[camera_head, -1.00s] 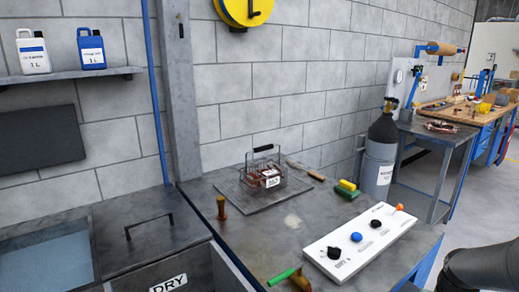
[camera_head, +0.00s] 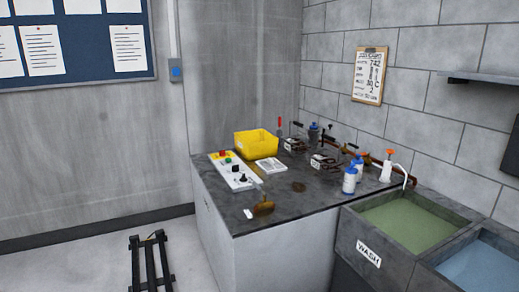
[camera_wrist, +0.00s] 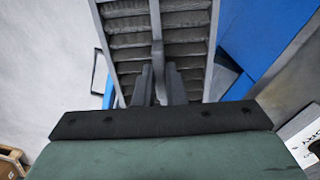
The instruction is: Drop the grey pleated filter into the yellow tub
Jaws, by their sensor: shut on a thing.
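The grey pleated filter (camera_wrist: 187,35) fills the upper middle of the wrist view, with dark pleats inside a grey frame and a bar down its middle. My gripper (camera_wrist: 159,82) is shut on that bar at the near end of the filter. The filter's far end is cut off by the picture's top edge. The yellow tub (camera_head: 256,147) stands on the dark bench top near the back corner in the head view. My gripper and the filter are not in the head view, so their distance from the tub cannot be told.
A white control panel (camera_head: 231,173) is left of the tub, a white label block (camera_head: 270,165) before it. Wire baskets (camera_head: 325,162) and bottles (camera_head: 350,180) stand to the right. Wash tanks (camera_head: 415,222) adjoin the bench. A black frame (camera_head: 150,262) stands on the floor at left.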

